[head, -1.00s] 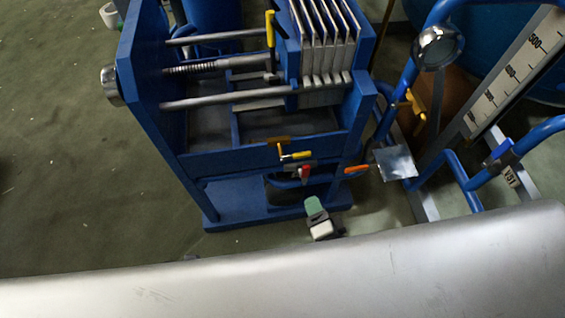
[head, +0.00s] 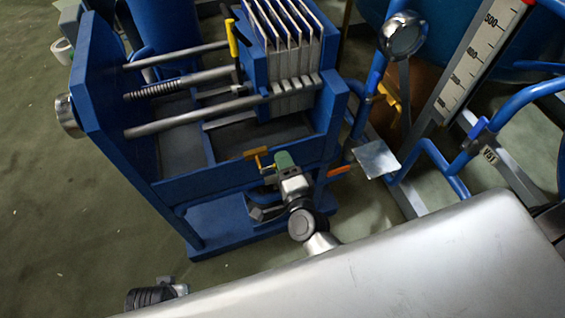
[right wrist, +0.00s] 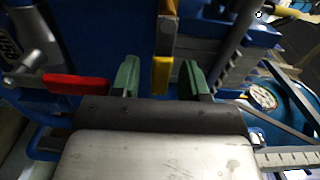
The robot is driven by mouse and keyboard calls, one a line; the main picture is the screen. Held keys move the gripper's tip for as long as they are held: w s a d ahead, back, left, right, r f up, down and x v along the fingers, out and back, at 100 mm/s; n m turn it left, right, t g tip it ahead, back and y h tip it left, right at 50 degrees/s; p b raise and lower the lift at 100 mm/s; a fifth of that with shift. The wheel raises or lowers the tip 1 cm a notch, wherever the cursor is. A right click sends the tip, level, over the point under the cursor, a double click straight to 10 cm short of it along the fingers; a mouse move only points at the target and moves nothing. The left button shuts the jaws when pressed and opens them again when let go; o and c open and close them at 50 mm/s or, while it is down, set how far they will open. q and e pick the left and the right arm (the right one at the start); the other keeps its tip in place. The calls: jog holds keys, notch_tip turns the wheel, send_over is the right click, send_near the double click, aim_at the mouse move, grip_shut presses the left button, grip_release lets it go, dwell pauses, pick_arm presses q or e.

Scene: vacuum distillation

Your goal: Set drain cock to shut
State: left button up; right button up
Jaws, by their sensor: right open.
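My right gripper (head: 283,160) is in front of the blue press, at the yellow-orange fittings on its front edge. In the right wrist view its green fingers (right wrist: 160,80) are open. A yellow lever (right wrist: 161,75) stands upright between them, with visible gaps on both sides. An orange-brown piece (right wrist: 167,45) is above the yellow lever. No label shows which lever is the drain cock.
The blue press (head: 165,192) with its grey plates (head: 290,60) fills the middle. An orange lever (head: 339,170) and a square metal plate (head: 376,160) are just right of my gripper. Blue pipes (head: 435,160) and a scale board (head: 480,60) stand further right. Open floor (head: 60,220) lies left.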

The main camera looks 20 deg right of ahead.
jog(key=shift+w, duration=0.25)
grip_shut()
dwell(0.3)
